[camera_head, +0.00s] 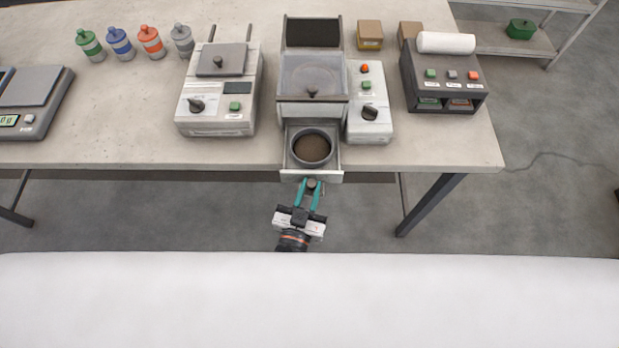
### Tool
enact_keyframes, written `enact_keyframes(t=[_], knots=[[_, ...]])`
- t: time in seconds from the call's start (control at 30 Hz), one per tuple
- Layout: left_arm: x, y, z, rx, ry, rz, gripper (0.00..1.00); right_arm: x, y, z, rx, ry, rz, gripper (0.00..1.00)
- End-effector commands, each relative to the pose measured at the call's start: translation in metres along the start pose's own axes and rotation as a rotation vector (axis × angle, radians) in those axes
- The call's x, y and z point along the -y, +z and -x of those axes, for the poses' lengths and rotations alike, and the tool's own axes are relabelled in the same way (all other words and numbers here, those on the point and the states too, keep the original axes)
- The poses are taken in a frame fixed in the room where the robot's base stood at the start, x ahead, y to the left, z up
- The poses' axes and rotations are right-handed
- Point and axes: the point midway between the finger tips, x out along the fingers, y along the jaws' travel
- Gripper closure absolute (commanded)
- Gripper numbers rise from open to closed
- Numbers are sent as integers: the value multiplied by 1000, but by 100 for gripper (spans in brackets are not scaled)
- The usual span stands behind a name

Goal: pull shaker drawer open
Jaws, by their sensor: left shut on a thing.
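The shaker (312,77) is a grey machine with a clear-lidded box on top, standing near the right part of the table. Its drawer (329,151) is out toward me past the table's front edge, with a round cup (312,146) of dark brown material inside. My left gripper (312,186) is at the drawer front, its teal fingers shut on the drawer knob (313,183). The knob is partly hidden between the fingers. My right gripper is not in view.
A control box (369,104) with an orange button and black dial adjoins the shaker. A sealer-like device (219,88) stands left of it, a dark button box (442,82) right. Several coloured bottles (120,44) and a scale (32,100) are farther left. Floor before the table is clear.

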Motion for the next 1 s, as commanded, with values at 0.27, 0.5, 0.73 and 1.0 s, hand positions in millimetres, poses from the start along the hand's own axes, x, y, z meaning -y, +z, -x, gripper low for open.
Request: enact_keyframes(t=[0.27,0.5,0.73,1.0], knots=[[0,0,1,1,0,0,100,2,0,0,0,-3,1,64],[0,0,1,0,0,0,68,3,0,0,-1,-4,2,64],[0,-1,5,-1,0,0,68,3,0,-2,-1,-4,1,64],[0,-5,53,-4,0,0,68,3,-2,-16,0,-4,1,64]])
